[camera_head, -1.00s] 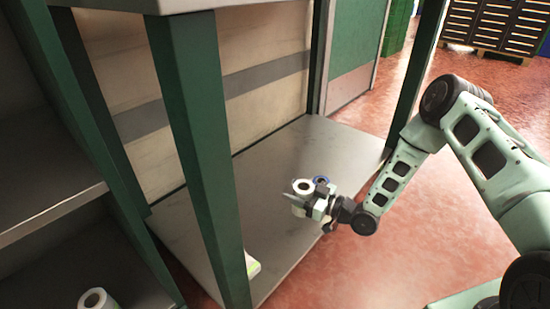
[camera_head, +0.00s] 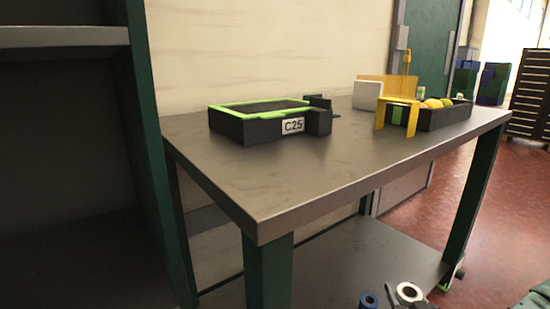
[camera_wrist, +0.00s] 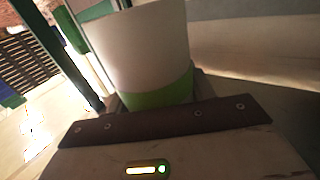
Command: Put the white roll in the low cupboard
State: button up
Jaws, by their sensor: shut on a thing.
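The white roll (camera_head: 408,291) shows its round end and dark core hole at the bottom edge of the head view. My gripper (camera_head: 418,304) is shut on it over the table's lower shelf, mostly cut off by the frame edge. In the wrist view the roll (camera_wrist: 143,45) is large and close, white with a green band at the end nearest my gripper. A dark open shelf unit (camera_head: 65,37) stands at the left; I cannot tell whether it is the low cupboard.
Red floor lies at right.

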jog(key=s+r+p, duration=0.4)
jog(key=r+p, duration=1.2)
jog(key=s+r+p, duration=0.4)
jog(key=r+p, duration=1.2)
jog(key=p, duration=0.1)
jog(key=shift+a, duration=0.2)
